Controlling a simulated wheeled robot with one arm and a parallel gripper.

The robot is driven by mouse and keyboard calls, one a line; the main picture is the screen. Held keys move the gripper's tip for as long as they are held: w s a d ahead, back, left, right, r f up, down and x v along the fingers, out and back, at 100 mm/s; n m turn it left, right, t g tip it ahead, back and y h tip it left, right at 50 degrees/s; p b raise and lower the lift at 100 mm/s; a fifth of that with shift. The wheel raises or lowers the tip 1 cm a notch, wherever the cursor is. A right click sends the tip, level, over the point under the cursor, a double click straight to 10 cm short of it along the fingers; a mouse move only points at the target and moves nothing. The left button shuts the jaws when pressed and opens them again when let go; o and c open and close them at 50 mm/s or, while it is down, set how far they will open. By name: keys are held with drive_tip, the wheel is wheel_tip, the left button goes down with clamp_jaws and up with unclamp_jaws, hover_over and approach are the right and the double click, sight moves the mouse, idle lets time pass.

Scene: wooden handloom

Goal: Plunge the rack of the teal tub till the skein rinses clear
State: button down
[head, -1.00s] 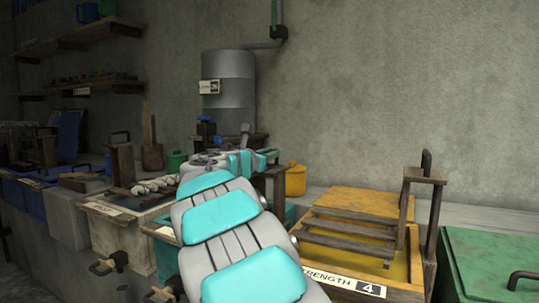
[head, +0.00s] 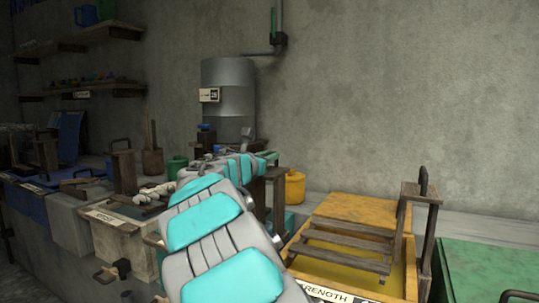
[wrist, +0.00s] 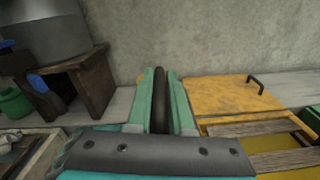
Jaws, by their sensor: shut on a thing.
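My gripper (wrist: 160,100) shows in the wrist view with its green fingers closed on a dark upright bar, the rack handle (wrist: 160,88). In the head view my arm hides most of the teal tub; a teal patch of it (head: 293,220) shows right of the arm. A dark wooden post of its rack (head: 277,195) stands beside my gripper (head: 267,156). The skein and the water in this tub are hidden, so their colour cannot be told.
To the right stands a yellow tub (head: 397,285) with a wooden rack (head: 345,240), then a green lid (head: 490,265). To the left is a pale tub (head: 120,240) with a whitish skein (head: 155,193). A grey tank (head: 228,95) and yellow pot (head: 294,186) stand behind.

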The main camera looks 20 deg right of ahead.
drive_tip(key=shift+a+r, duration=0.2)
drive_tip(key=shift+r, duration=0.1)
drive_tip(key=c, duration=1)
unclamp_jaws()
drive_tip(key=shift+c, duration=0.2)
drive_tip(key=shift+o, duration=1)
drive_tip(key=shift+f, duration=0.15)
drive_tip(key=v, duration=0.7)
drive_tip(key=shift+s+a, duration=0.2)
drive_tip(key=shift+a, duration=0.1)
